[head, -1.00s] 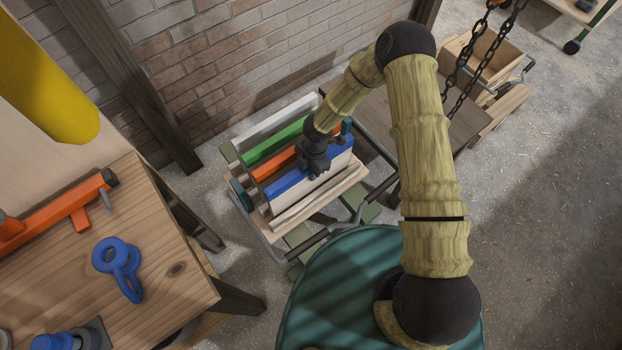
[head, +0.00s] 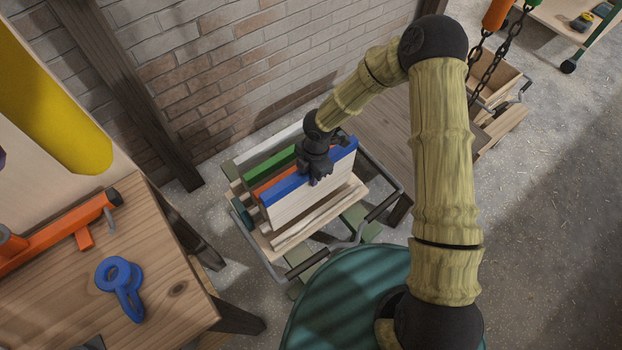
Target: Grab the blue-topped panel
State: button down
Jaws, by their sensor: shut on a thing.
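The blue-topped panel (head: 297,201) is a pale wooden board with a blue top edge. It stands upright at the front of a row of panels on a wooden cart (head: 352,190). My gripper (head: 314,178) points down from above and is shut on the panel's blue top edge near its middle. The panel stands higher than the panels behind it. Its lower edge is near the cart's front slats; I cannot tell whether it still touches the cart.
Behind it stand an orange-topped panel (head: 264,187), a green-topped panel (head: 268,161) and a white-topped panel (head: 278,141). A wooden workbench (head: 175,288) with a blue ring tool (head: 119,286) is at left. A brick wall (head: 245,60) closes the back. Open floor (head: 545,210) lies at right.

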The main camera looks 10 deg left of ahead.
jog(key=shift+r, duration=0.3)
dwell(0.4)
